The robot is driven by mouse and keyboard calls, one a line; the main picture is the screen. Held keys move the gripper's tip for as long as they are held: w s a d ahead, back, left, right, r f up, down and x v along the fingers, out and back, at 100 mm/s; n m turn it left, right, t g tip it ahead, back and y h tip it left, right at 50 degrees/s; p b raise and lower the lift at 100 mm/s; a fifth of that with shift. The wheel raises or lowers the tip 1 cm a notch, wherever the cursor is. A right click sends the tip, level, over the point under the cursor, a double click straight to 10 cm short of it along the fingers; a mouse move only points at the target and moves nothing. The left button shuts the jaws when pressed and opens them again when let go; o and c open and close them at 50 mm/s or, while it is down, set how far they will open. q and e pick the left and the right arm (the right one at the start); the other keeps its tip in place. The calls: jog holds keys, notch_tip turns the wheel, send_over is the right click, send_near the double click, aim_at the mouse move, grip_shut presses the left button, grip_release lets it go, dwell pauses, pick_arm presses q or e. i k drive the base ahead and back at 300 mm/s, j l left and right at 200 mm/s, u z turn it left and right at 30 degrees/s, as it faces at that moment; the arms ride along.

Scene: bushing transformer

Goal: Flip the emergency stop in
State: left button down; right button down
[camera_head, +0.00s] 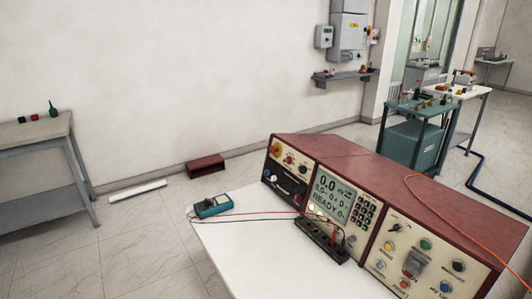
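A test console (345,155) with a dark red housing and cream front panels stands on a white table. At the upper left of its front is a round red knob on a yellow plate (275,149), which looks like an emergency stop; its exact position is too small to tell. The middle panel has a lit display (331,197) reading 0.0 and READY, beside a dark keypad. The right panel has several coloured buttons and a grey switch with a red part (412,263). Neither of my grippers is in view.
A teal multimeter (212,206) and a black terminal block (321,240) with red and black leads lie on the white table (245,255). A grey bench (35,130) stands left, a green cart (412,140) right. Wall boxes (348,30) hang behind. Floor at left is mostly clear.

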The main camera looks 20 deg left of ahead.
aim_at(273, 150)
jog(key=i+j+z, duration=0.2)
jog(key=j, duration=0.45)
jog(key=i+j+z, duration=0.25)
jog(key=j, duration=0.4)
jog(key=j+z, duration=0.2)
jog(key=j, duration=0.5)
jog(key=i+j+z, duration=0.1)
jog(key=j+z, duration=0.15)
jog(key=j, duration=0.45)
